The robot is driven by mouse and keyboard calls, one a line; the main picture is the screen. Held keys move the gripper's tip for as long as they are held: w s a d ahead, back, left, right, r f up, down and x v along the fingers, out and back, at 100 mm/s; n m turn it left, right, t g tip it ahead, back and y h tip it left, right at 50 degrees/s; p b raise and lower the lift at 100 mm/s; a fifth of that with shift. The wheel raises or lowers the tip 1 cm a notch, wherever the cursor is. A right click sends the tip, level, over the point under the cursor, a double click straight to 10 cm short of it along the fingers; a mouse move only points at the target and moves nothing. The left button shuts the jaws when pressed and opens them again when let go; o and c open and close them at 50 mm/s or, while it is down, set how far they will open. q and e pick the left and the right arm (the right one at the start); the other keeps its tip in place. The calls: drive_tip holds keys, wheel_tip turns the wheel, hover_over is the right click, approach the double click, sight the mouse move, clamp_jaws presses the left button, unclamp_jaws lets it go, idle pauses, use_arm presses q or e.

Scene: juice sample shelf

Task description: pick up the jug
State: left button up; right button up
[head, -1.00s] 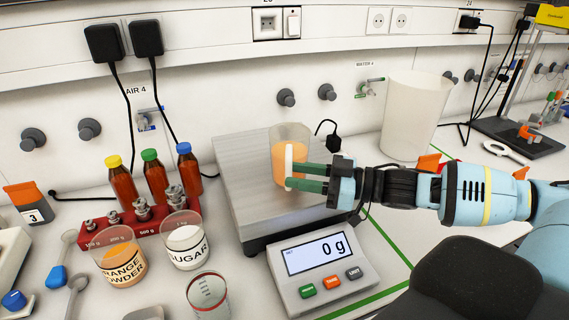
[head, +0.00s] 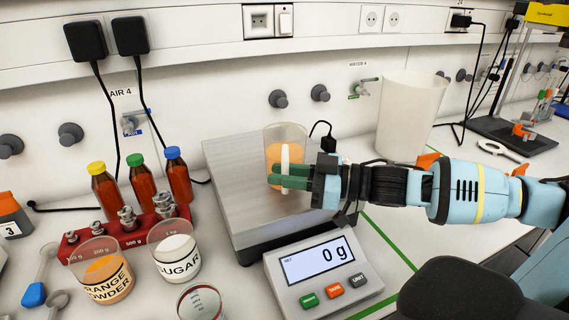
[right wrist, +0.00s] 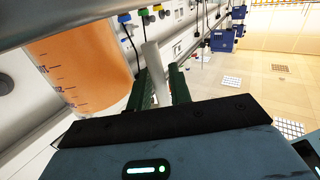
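The jug (head: 286,141) is a clear vessel with orange liquid and an upright white handle. In the head view it is at the metal plate of the scale (head: 222,165), upright; I cannot tell any gap below it. My right gripper (head: 284,177) comes in from the right with its green fingers on either side of the handle, closed on it. In the right wrist view the handle (right wrist: 157,72) stands between the two fingers, with the jug's graduated wall (right wrist: 80,72) to the left. The fingers hide part of the jug's lower side. My left gripper is not in view.
The scale's display (head: 318,259) reads 0 g. Orange powder (head: 106,277) and sugar (head: 178,258) beakers, a red weight block (head: 125,232) and several brown bottles (head: 142,182) stand left. A large white container (head: 410,115) stands behind my right arm.

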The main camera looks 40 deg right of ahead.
sight(285, 160)
clamp_jaws()
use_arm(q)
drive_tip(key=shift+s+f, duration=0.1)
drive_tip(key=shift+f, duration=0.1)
use_arm(e)
drive_tip(key=shift+r, duration=0.1)
drive_tip(key=shift+r, duration=1.5)
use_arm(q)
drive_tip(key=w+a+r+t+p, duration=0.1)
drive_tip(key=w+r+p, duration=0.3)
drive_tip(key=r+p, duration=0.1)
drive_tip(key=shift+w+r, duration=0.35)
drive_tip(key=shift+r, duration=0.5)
use_arm(e)
drive_tip(key=s+a+r, duration=0.2)
drive_tip(key=s+a, duration=0.8)
drive_tip(key=a, duration=0.2)
drive_tip(key=shift+s, duration=0.3)
